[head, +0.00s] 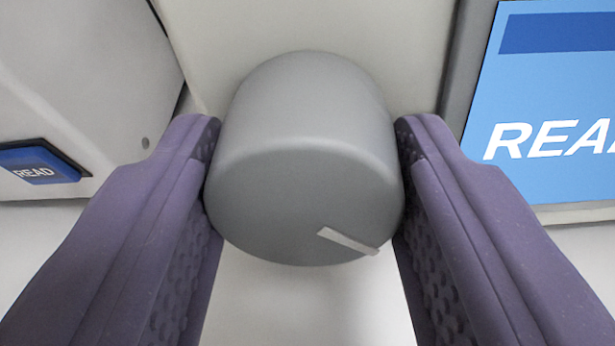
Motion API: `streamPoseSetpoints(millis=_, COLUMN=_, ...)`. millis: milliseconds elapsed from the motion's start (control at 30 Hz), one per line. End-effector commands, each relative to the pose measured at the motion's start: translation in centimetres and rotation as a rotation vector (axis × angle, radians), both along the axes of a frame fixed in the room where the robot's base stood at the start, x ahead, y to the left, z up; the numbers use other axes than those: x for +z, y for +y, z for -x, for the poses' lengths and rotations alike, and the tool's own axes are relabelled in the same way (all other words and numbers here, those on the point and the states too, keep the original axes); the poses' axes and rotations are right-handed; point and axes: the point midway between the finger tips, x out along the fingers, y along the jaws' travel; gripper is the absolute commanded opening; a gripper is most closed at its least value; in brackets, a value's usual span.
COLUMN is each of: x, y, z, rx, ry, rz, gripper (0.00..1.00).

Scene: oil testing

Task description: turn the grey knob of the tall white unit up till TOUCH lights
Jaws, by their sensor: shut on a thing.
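The grey knob (300,190) is a thick round cylinder in the middle of the head view, standing out from a white panel (300,22) of the unit. A pale pointer line (348,241) on its face points to the lower right. My gripper (305,165) has one purple finger on each side of the knob, shut on it. No TOUCH light shows in this view.
A blue screen (560,100) with part of the word "READ" is at the right edge, in a grey frame. At the left is a pale housing (80,80) with a blue READ button (38,164). A pale surface shows below the knob.

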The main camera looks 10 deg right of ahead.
Motion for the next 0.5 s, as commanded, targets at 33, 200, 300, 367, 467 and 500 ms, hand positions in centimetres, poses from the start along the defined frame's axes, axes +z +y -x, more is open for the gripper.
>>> streamPoseSetpoints(millis=33, x=-0.42, y=0.00, z=0.05, rx=-0.008, ry=-0.011, rz=-0.029, gripper=0.19)
streamPoseSetpoints(millis=200, x=-0.34, y=-0.01, z=0.05, rx=-0.033, ry=-0.048, rz=-0.118, gripper=0.19)
streamPoseSetpoints(millis=300, x=-0.31, y=-0.01, z=0.06, rx=-0.044, ry=-0.062, rz=-0.155, gripper=0.19)
streamPoseSetpoints(millis=367, x=-0.29, y=0.01, z=0.06, rx=-0.048, ry=-0.069, rz=-0.172, gripper=0.19)
streamPoseSetpoints(millis=467, x=-0.24, y=0.04, z=0.07, rx=-0.054, ry=-0.077, rz=-0.195, gripper=0.19)
streamPoseSetpoints(millis=500, x=-0.22, y=0.05, z=0.07, rx=-0.055, ry=-0.079, rz=-0.200, gripper=0.19)
